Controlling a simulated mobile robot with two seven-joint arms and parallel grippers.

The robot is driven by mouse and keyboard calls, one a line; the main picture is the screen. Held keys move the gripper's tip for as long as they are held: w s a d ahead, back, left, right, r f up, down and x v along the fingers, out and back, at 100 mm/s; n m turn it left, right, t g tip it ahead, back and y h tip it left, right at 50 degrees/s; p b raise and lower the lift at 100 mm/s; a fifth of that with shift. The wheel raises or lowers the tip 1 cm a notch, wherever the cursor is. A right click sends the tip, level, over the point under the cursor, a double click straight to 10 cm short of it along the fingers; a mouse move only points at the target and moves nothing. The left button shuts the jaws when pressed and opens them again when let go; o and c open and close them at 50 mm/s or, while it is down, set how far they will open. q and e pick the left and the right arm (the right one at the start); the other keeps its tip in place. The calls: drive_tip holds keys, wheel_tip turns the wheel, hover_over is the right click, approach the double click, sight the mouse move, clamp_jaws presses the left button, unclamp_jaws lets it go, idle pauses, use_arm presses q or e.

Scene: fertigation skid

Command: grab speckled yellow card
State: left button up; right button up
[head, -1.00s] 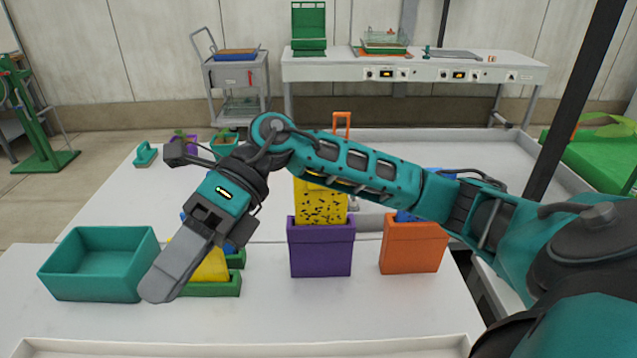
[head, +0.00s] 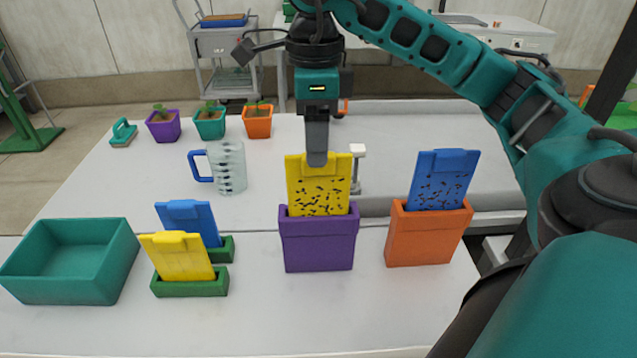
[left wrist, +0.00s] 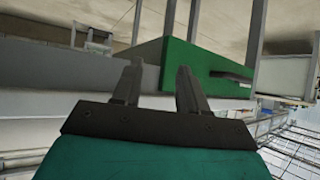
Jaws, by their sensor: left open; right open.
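The speckled yellow card (head: 318,187) stands upright in the purple holder (head: 319,240), its upper part showing above the rim. My right gripper (head: 317,158) points down at the card's top edge, seen edge-on so that its fingers overlap in the head view. It is open, and I cannot tell whether the card's top lies between the fingers. A speckled blue card (head: 442,180) stands in the orange holder (head: 426,235) to the right. My left gripper (left wrist: 160,85) is open and empty in the left wrist view, away from the cards.
Plain yellow (head: 177,257) and blue (head: 189,219) cards stand in green holders at left, beside a teal bin (head: 70,262). Behind are a measuring jug (head: 229,168), a white clamp-like post (head: 357,165) and several potted seedlings. The front of the table is clear.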

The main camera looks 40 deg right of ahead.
sight(319, 171)
wheel_tip(319, 171, down, 2)
drive_tip(key=f, duration=0.1)
drive_tip(key=f+b, duration=0.1)
drive_tip(key=f, duration=0.2)
drive_tip(key=shift+s+d+f, duration=0.1)
drive_tip(key=shift+s+d, duration=0.05)
drive_tip(key=shift+s, duration=0.1)
drive_tip(key=shift+f, duration=0.35)
clamp_jaws()
drive_tip(key=shift+r, duration=0.1)
